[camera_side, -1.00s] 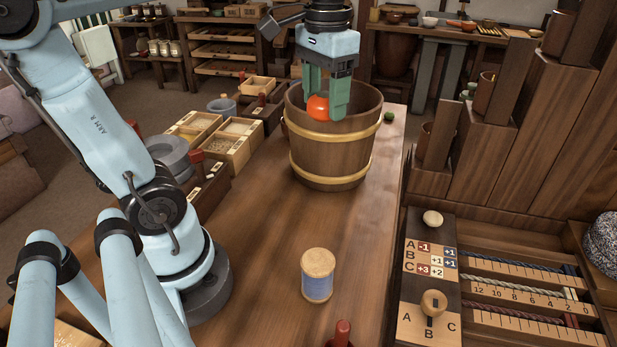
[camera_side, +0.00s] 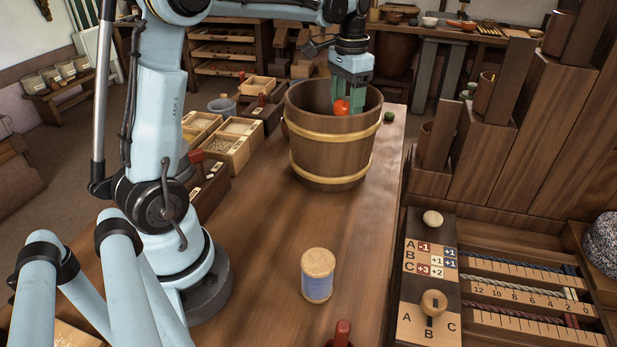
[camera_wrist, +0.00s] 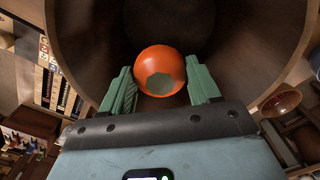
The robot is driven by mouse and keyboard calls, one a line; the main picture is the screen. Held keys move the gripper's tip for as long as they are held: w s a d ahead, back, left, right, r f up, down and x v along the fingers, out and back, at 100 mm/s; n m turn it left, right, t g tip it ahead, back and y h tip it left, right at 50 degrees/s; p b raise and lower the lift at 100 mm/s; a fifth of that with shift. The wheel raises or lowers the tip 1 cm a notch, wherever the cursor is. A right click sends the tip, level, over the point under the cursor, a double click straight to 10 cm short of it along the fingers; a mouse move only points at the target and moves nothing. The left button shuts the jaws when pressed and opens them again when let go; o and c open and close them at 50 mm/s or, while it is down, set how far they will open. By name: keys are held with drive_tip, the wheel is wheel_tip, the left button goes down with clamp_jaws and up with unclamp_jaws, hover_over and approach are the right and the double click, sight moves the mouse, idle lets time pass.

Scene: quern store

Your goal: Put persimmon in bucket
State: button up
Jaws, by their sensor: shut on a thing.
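The persimmon (camera_side: 341,107) is a small orange-red round fruit. My gripper (camera_side: 352,103) is shut on it, with its green fingers pointing down into the mouth of the bucket. The bucket (camera_side: 330,158) is dark wood with two brass-coloured hoops and stands upright on the bench. The bottom of the bucket is too dark to make out.
A spool of blue thread (camera_side: 317,276) stands on the bench (camera_side: 265,240) in front of the bucket. Open wooden boxes (camera_side: 231,142) line the left edge. A small green round thing (camera_side: 389,117) lies right of the bucket. Tall wooden blocks (camera_side: 530,120) stand at the right.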

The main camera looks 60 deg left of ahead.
drive_tip(key=shift+f, duration=5.2)
drive_tip(key=shift+f, duration=0.15)
drive_tip(key=o, duration=1.1)
wheel_tip(320, 180, up, 12)
drive_tip(key=shift+r, duration=0.15)
